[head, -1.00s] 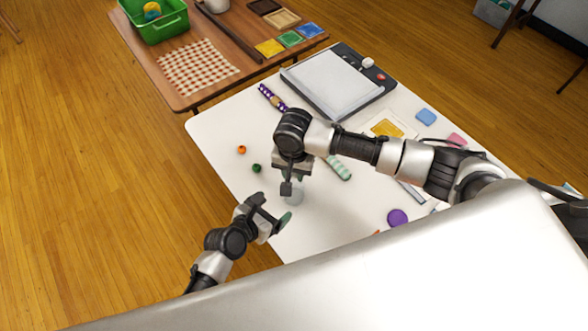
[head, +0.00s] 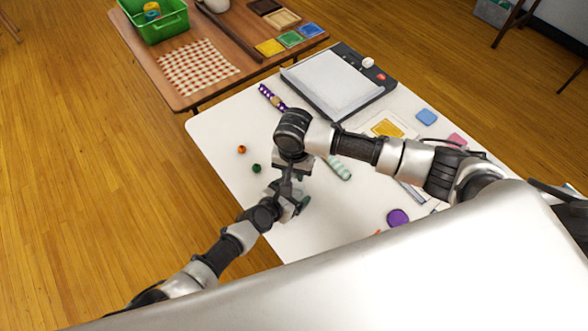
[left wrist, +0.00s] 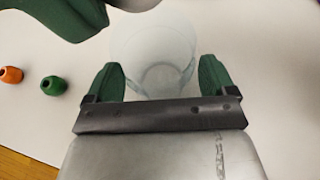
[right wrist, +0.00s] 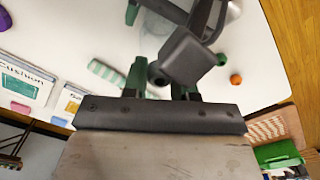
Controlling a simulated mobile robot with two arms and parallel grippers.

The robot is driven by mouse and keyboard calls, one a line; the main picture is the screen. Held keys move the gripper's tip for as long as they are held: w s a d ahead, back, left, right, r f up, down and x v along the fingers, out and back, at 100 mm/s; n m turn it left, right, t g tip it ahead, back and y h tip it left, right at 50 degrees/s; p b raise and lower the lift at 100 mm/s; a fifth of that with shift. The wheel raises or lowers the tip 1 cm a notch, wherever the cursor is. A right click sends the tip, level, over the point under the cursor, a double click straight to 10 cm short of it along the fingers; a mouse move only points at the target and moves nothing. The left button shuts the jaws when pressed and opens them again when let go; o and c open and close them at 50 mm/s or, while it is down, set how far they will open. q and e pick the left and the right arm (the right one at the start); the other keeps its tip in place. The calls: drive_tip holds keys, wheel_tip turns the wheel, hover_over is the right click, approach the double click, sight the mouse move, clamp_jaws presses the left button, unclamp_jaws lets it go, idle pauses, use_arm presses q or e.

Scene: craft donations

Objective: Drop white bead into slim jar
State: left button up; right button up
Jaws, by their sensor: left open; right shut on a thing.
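The slim jar (left wrist: 152,45) is clear and stands on the white table. It shows in the left wrist view between the green fingers of my left gripper (left wrist: 160,82), which is open around it, one finger on each side. In the head view the arms mostly hide the jar. My right gripper (right wrist: 160,88) is shut, close above the jar and beside my left gripper.
An orange bead (head: 242,149) and a green bead (head: 256,168) lie left of the grippers. A striped green strip (head: 338,168), a paper trimmer (head: 340,82) and a purple disc (head: 397,217) are also on the table. A brown side table (head: 188,98) stands behind.

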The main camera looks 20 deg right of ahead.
sight(294, 190)
use_arm(q)
drive_tip(key=c, duration=0.7)
use_arm(e)
drive_tip(key=shift+f, duration=0.45)
idle(0.4)
drive_tip(key=shift+f, duration=0.45)
drive_tip(key=shift+f, duration=0.4)
idle(0.7)
use_arm(q)
drive_tip(key=shift+c, duration=0.2)
use_arm(e)
drive_tip(key=o, duration=1)
drive_tip(key=shift+a, duration=0.1)
drive_tip(key=shift+c, duration=0.2)
